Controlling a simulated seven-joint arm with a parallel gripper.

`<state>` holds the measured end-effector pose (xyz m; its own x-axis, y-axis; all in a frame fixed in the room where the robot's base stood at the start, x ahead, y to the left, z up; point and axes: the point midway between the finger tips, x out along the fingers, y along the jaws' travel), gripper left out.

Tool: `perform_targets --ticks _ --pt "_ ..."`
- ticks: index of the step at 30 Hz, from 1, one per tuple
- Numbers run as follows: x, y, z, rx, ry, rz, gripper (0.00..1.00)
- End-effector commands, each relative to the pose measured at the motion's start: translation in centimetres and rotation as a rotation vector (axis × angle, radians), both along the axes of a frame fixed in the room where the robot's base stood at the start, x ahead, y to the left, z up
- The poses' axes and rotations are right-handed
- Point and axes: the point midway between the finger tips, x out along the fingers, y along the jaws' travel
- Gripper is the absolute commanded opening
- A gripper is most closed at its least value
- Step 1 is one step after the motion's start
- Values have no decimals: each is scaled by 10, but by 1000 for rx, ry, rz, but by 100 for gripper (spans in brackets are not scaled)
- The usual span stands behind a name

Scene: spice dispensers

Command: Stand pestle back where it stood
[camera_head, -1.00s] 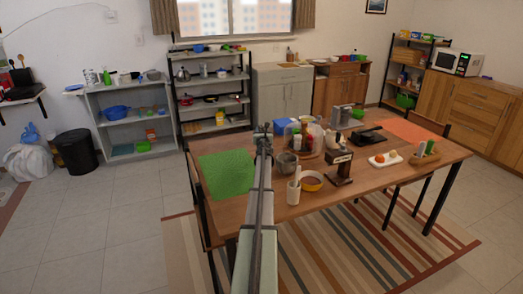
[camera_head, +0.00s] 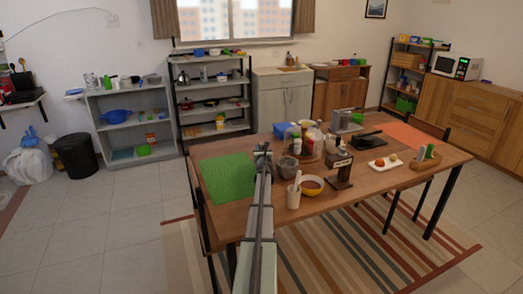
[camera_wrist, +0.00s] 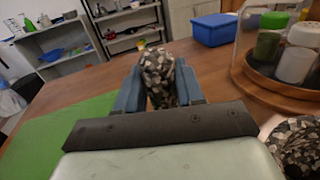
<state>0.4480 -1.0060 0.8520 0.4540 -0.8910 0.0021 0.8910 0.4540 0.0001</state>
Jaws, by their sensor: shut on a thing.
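My gripper (camera_wrist: 158,88) is shut on the pestle (camera_wrist: 158,72), a grey, black and cream speckled piece with a rounded top between the two blue fingers. The pestle looks roughly upright, but its lower end is hidden behind the gripper, so I cannot tell whether it touches the table. In the head view my gripper (camera_head: 262,150) is over the table between the green mat and the glass-covered tray. The mortar (camera_head: 288,167), a grey bowl, stands just right of my gripper; its speckled side also shows at the lower right of the wrist view (camera_wrist: 300,145).
The green mat (camera_head: 228,178) lies left of my gripper. A round wooden tray (camera_wrist: 268,92) with jars and a blue box (camera_wrist: 212,30) stand beyond. A white cup (camera_head: 293,199), a yellow bowl (camera_head: 312,186) and a dark wooden grinder (camera_head: 340,168) stand to the right.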

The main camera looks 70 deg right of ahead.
Motion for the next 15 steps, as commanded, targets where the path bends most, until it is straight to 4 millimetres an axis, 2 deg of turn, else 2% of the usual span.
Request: perform_targets --ticks 6,7,14,15 --pt "0 0 -3 0 1 0 7" --pt "0 0 -3 0 1 0 40" --pt "0 0 -2 0 0 0 62" --pt "0 0 -2 0 0 0 63"
